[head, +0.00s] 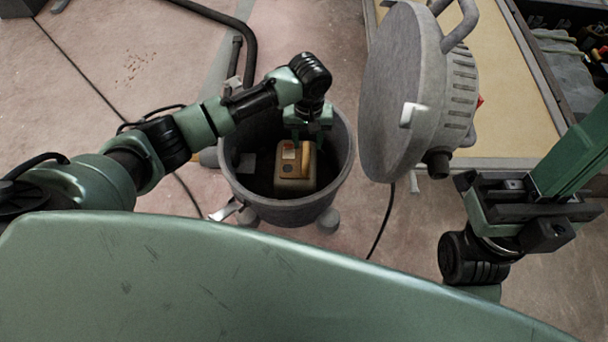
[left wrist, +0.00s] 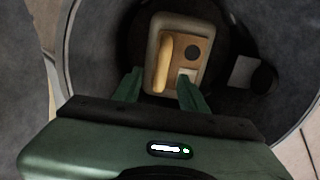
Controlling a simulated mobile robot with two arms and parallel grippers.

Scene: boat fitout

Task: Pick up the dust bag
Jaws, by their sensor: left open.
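The dust bag (head: 294,182) is a tan, box-like bag with a yellow handle (head: 306,162) and a pale label. It lies in the open grey vacuum drum (head: 229,180). My left gripper (head: 308,132) reaches down into the drum from above, at the bag's far end.
The grey vacuum lid (head: 390,100) stands tilted on edge right of the drum, close to my right gripper. A black hose (head: 248,40) runs behind the drum. A cable crosses the floor. A tan-topped bench (head: 510,115) and a cluttered bin are at the right.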

